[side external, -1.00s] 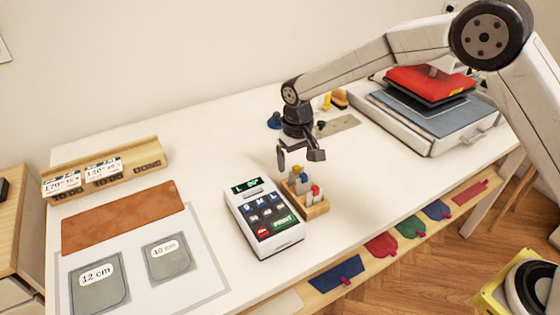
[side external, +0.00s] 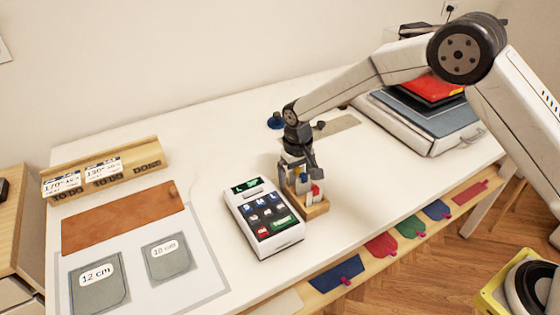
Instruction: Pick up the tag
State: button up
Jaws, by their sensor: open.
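My gripper (side external: 299,172) is open and points down over a small wooden block (side external: 316,210) holding several upright pieces with coloured tops. Its fingers are at the height of the pieces and partly hide them; I cannot tell whether they touch. A red-topped piece (side external: 316,190) shows in front of the fingers. Directly left of the block is a white keypad device (side external: 284,243) with a lit display and S, M, L and PRINT keys. No thing is clearly marked as the tag; it may be one of the pieces in the block, but I cannot tell.
A wooden rack (side external: 145,158) with white number cards stands at the back left. A brown leather piece (side external: 120,219) and grey pocket pieces (side external: 99,290) lie in front of it. A white press (side external: 425,138) stands at the right. Coloured pieces lie on a lower shelf (side external: 360,258).

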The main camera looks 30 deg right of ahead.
jog(key=c, duration=1.2)
jog(key=shift+r, duration=0.15)
jog(key=shift+c, duration=0.2)
notch_tip(320, 180, up, 10)
jog(key=shift+f, duration=0.1)
jog(key=shift+a, duration=0.1)
jog(key=a, duration=1.2)
jog(key=shift+s+f, duration=0.15)
jog(key=shift+f, duration=0.3)
